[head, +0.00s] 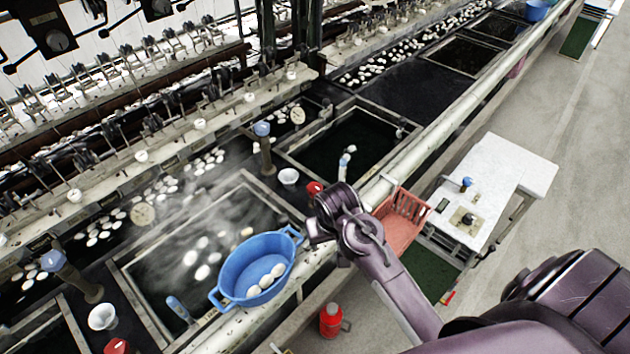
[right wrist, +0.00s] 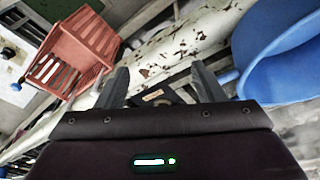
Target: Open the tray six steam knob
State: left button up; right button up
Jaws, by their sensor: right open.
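A red knob (head: 315,188) sits on the basin's front side, close beside my right gripper. Another red knob (head: 116,346) shows at the bottom left edge. I cannot tell from any readable number which one belongs to tray six. My right gripper (head: 318,232) is above the front rail, between the blue basin and the red basket, with its jaws apart. In the right wrist view the two fingers (right wrist: 160,84) are spread with a small dark plate with a label (right wrist: 153,95) showing between them. No red knob is clear there. My left gripper is not in view.
A blue basin (head: 235,268) with white cocoons stands on the rim of the steaming tray (head: 150,250). A red basket (head: 402,222) hangs at the rail's outer side. A white table (head: 500,170) and a red flask (head: 331,320) stand off the rail. Blue-topped posts (head: 262,130) rise between trays.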

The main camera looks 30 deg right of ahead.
jog(key=w+d+r+m+g, duration=0.15)
jog(key=w+d+m, duration=0.35)
jog(key=w, duration=0.6)
notch_tip(320, 180, up, 4)
jog(key=m+y, duration=0.1)
jog(key=m, duration=0.2)
send_over(315, 187)
jog(key=shift+g, duration=0.45)
jog(key=shift+m, duration=0.3)
notch_tip(315, 187, down, 6)
jog(key=shift+f+p, duration=0.2)
jog(key=shift+p, duration=0.6)
jog(key=shift+f, duration=0.65)
jog(key=c, duration=1)
jog(key=shift+o, duration=0.2)
